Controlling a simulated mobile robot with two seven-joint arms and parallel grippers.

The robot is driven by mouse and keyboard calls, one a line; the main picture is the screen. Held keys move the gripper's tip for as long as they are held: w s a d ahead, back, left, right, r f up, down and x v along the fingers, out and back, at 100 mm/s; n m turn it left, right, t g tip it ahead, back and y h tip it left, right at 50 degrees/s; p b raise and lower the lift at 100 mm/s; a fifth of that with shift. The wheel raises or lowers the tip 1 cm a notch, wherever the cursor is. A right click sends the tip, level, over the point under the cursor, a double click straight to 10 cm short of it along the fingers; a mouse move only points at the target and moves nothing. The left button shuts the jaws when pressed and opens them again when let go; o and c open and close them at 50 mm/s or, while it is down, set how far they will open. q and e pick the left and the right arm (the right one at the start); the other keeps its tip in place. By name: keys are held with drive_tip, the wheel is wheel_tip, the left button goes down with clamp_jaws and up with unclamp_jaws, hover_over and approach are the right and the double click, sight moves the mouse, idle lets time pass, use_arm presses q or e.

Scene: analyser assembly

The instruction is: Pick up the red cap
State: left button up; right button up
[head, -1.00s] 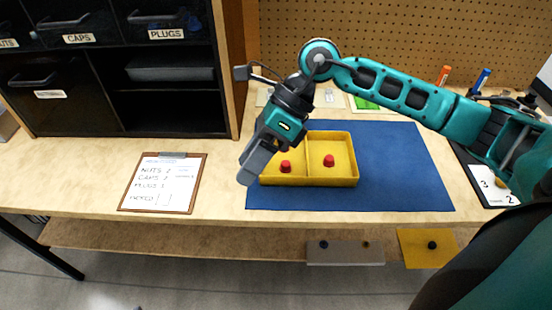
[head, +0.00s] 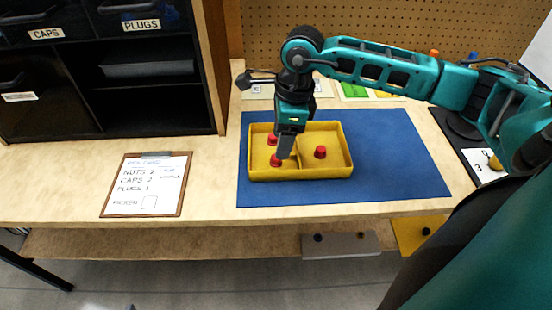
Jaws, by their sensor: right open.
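A yellow tray (head: 318,172) with a divider sits on the blue mat. Two red caps are in its left compartment, one farther back (head: 272,139) and one nearer the front (head: 276,160). Another red cap (head: 320,152) is in the right compartment. My right gripper (head: 285,154) points down over the left compartment, close beside the front cap and near the divider. It is open, though its fingers overlap in this view, and I see nothing held in it. Whether it touches the front cap cannot be told. My left gripper is out of view.
The blue mat (head: 400,160) is clear right of the tray. A clipboard (head: 147,185) lies to the left. A black drawer cabinet (head: 110,90) stands back left, and a pegboard (head: 400,25) behind. Grey (head: 340,244) and yellow (head: 420,232) pieces are on the lower shelf.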

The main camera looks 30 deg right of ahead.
drive_tip(key=f, duration=0.3)
drive_tip(key=a+f, duration=0.1)
drive_tip(key=shift+w+f, duration=0.25)
drive_tip(key=shift+f, duration=0.05)
drive_tip(key=shift+c, duration=0.4)
clamp_jaws()
